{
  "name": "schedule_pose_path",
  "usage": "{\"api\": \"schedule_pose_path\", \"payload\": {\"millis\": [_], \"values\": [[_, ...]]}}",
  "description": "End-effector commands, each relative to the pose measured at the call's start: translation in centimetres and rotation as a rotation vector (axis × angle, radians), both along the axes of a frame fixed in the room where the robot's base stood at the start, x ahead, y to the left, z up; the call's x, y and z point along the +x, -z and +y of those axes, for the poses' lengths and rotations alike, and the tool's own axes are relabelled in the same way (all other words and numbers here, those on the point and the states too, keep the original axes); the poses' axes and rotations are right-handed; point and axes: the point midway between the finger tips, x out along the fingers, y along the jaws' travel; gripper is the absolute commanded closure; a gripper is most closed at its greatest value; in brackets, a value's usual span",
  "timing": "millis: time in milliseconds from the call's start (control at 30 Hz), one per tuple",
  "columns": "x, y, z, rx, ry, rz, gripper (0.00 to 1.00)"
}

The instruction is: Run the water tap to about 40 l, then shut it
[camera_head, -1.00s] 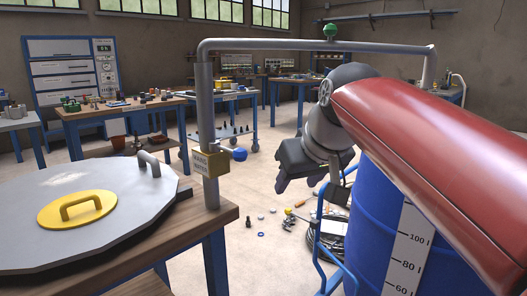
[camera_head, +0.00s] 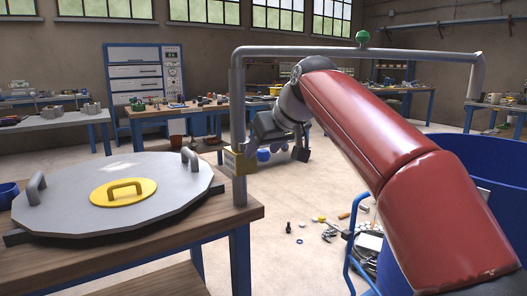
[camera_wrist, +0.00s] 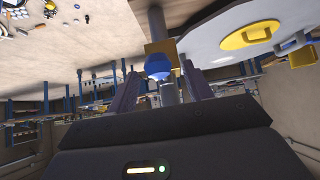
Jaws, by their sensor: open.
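The water tap's brass box (camera_head: 236,161) is fixed to the grey upright pipe at the bench edge. It also shows in the wrist view (camera_wrist: 158,47), with its blue ball knob (camera_wrist: 158,66) in front. My gripper (camera_wrist: 161,72) is open, with its fingers on either side of the blue knob in the picture; I cannot tell whether they touch it. In the head view my gripper (camera_head: 274,150) is beside the tap. The blue barrel (camera_head: 465,150) stands at right, partly behind my red arm. Its litre scale and the water level are hidden.
An overhead pipe (camera_head: 410,53) with a green knob (camera_head: 362,37) runs toward the barrel. A round grey lid (camera_head: 70,185) with a yellow hatch (camera_head: 123,191) lies on the wooden bench (camera_head: 150,240). Loose small parts and a coiled hose litter the floor.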

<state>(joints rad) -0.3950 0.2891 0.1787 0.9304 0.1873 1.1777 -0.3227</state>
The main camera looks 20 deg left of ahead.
Motion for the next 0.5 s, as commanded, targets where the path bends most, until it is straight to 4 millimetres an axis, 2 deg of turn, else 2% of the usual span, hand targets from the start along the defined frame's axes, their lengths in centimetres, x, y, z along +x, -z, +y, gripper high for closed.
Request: {"api": "schedule_pose_path", "payload": {"millis": [133, 400, 500], "values": [[0.5, 0.75, 0.54, 0.001, 0.001, -0.001, 0.5], [0.59, 0.86, 0.64, 0.001, 0.001, -0.001, 0.5], [0.58, 0.85, 0.64, 0.001, 0.001, -0.001, 0.61]]}}
